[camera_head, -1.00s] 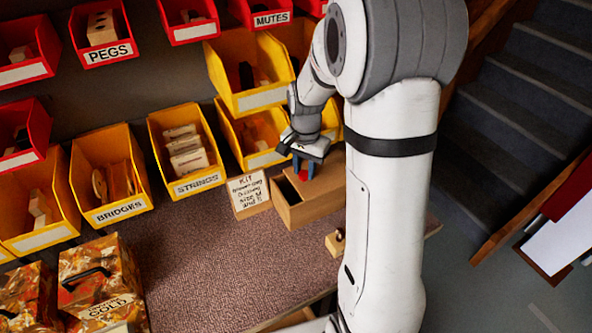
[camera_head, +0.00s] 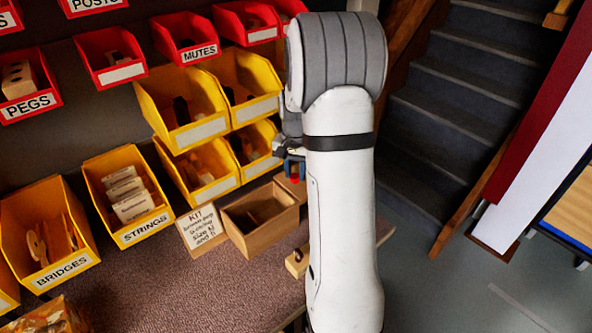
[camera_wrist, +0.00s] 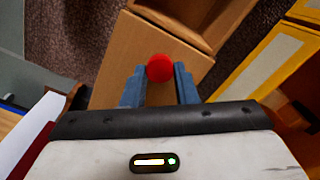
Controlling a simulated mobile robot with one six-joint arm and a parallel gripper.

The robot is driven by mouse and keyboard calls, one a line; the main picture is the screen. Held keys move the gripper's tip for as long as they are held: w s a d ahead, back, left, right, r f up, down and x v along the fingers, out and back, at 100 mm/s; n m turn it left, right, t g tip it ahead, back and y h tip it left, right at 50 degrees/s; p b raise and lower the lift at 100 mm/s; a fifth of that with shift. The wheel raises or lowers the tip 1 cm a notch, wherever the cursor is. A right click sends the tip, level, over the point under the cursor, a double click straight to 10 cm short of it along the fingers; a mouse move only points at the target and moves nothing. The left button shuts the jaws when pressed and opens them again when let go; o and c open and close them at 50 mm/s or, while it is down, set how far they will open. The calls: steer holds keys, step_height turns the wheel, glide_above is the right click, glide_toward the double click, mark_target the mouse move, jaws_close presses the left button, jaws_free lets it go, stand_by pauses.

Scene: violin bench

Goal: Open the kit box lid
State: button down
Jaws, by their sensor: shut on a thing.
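The kit box (camera_head: 250,243) is a wooden box on the bench, right of a handwritten KIT card. Its open compartment (camera_head: 262,212) shows in the head view; part of the open box (camera_wrist: 190,12) also shows at the top of the wrist view. The lid (camera_wrist: 125,55) is a flat wooden panel with a red knob (camera_wrist: 160,68), slid off toward the box's right end. My gripper (camera_wrist: 160,72) has its blue fingers shut on the red knob. In the head view the lid (camera_head: 290,188) and knob are partly hidden by my arm.
The KIT card (camera_head: 202,231) leans left of the box. Yellow bins (camera_head: 205,190) stand close behind it. A small wooden block with a dark knob (camera_head: 297,262) sits in front on the right. Stairs (camera_head: 440,110) lie beyond the right side.

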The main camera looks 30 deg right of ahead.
steer(key=shift+w+r, duration=0.1)
steer(key=shift+w, duration=0.05)
steer(key=c, duration=1.1)
jaws_free()
step_height(320, 180, up, 8)
steer(key=shift+f, duration=0.15)
